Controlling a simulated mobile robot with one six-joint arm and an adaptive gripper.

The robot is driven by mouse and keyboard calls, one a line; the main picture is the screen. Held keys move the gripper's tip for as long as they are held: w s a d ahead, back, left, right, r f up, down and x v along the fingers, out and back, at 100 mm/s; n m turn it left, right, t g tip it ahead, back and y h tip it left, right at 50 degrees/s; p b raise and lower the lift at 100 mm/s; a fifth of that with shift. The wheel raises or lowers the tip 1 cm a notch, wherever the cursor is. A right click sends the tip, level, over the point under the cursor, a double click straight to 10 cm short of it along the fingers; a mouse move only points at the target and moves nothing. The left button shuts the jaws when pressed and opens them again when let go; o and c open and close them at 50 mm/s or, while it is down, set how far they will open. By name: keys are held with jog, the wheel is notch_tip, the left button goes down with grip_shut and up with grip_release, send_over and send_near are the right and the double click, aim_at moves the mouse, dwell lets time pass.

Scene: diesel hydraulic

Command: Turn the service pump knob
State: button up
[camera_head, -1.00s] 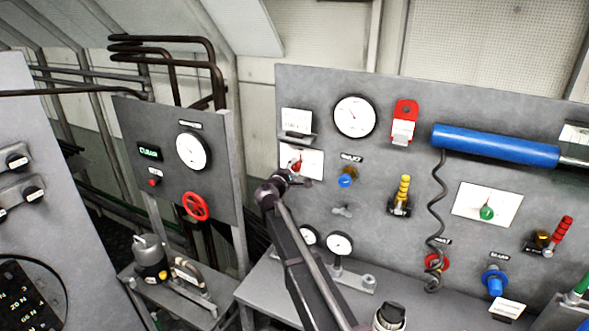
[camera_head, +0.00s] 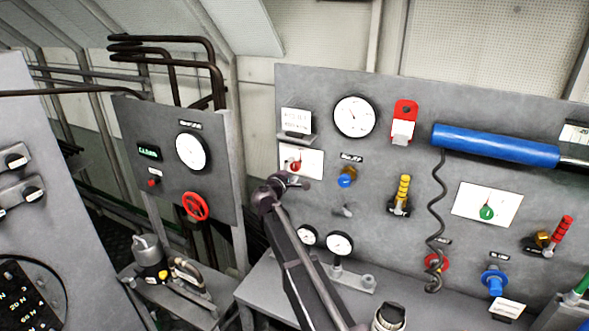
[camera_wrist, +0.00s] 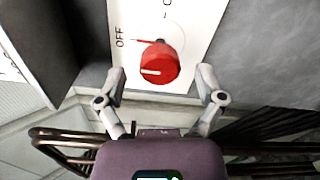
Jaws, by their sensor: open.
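A red knob (camera_wrist: 160,63) stands on a white plate (camera_wrist: 190,22) marked OFF in the wrist view. A pale stripe shows on its face, and a thin red line runs on the plate from OFF towards it. No name for the knob is readable. My gripper (camera_wrist: 160,76) is open, with one finger on either side of the knob in the picture. Whether the fingers touch it, I cannot tell. In the head view the same red knob (camera_head: 295,166) sits at the left of the grey panel, with my gripper (camera_head: 293,181) just below it, partly covering the plate.
The grey panel (camera_head: 380,90) also carries a gauge (camera_head: 355,117), a blue knob (camera_head: 346,177), a yellow handle (camera_head: 403,188) and a green knob (camera_head: 487,212). A metal bench (camera_head: 262,290) with small gauges lies below. A red handwheel (camera_head: 195,206) is at left.

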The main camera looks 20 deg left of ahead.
jog(key=s, duration=1)
jog(key=shift+s+a, duration=0.3)
jog(key=shift+a, duration=0.15)
jog(key=d+f+m+g+h+b, duration=0.1)
jog(key=d+f+m+g+h, duration=0.25)
jog(key=d, duration=0.75)
jog(key=d+f+m+g+b, duration=0.1)
jog(key=d+f+m+g, duration=0.4)
jog(key=d, duration=0.7)
jog(key=d+f+m+g+h, duration=0.1)
jog(key=d+f+m, duration=0.3)
jog(key=d, duration=0.7)
jog(key=s+d+f+m+g+y+b, duration=0.1)
jog(key=s+d+f+m+g+y, duration=0.2)
jog(key=s+d, duration=0.6)
jog(key=s+d+f+m+g+y+b, duration=0.2)
jog(key=s+d+f+m+g+y, duration=0.1)
jog(key=s+d+f, duration=0.5)
jog(key=shift+s+d+m+g, duration=0.55)
jog(key=shift+d+g, duration=0.45)
jog(key=shift+g, duration=0.25)
jog(key=shift+w, duration=0.1)
